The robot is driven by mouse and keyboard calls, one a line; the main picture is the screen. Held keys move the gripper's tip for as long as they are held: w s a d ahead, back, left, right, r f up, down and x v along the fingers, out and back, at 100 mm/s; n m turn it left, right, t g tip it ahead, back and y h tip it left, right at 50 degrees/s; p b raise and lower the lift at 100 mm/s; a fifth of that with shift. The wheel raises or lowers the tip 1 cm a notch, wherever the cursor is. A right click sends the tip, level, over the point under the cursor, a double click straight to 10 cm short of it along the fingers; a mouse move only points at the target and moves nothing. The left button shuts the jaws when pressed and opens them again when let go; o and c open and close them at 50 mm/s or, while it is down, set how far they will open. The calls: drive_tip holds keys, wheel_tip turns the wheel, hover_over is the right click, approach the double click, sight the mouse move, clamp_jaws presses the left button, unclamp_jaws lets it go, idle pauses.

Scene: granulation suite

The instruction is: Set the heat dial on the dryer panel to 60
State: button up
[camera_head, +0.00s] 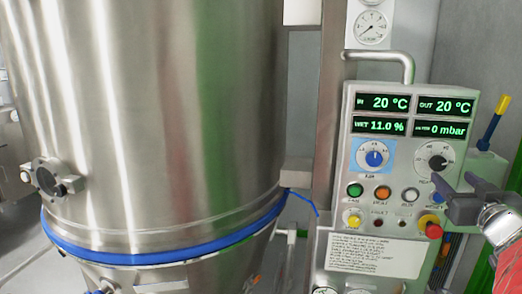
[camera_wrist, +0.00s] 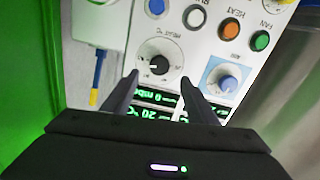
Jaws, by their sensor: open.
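The dryer panel (camera_head: 392,250) is on the right of the head view. The heat dial (camera_head: 437,163) is a black knob on a white round scale at the panel's right; its numbers are too small to read surely. The dial also shows upside down in the wrist view (camera_wrist: 159,65). My gripper (camera_head: 454,181) is at the panel's right side, just below the dial in the head view. In the wrist view my gripper (camera_wrist: 160,79) has its two dark fingers apart, with the dial just beyond the gap between the tips. I see no contact with the knob.
Green (camera_head: 355,191), orange (camera_head: 382,193) and white (camera_head: 411,195) buttons and a red stop button (camera_head: 431,228) are below. The displays (camera_head: 390,103) read 20 °C, 20 °C, 11.0 %, 0 mbar. A steel vessel (camera_head: 150,110) fills the left.

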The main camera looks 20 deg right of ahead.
sight(439, 165)
drive_tip(key=x, duration=0.8)
drive_tip(key=shift+c, duration=0.3)
drive_tip(key=c, duration=1)
drive_tip(key=shift+m, duration=1.6)
drive_tip(key=o, duration=1.1)
drive_tip(key=shift+c, duration=0.2)
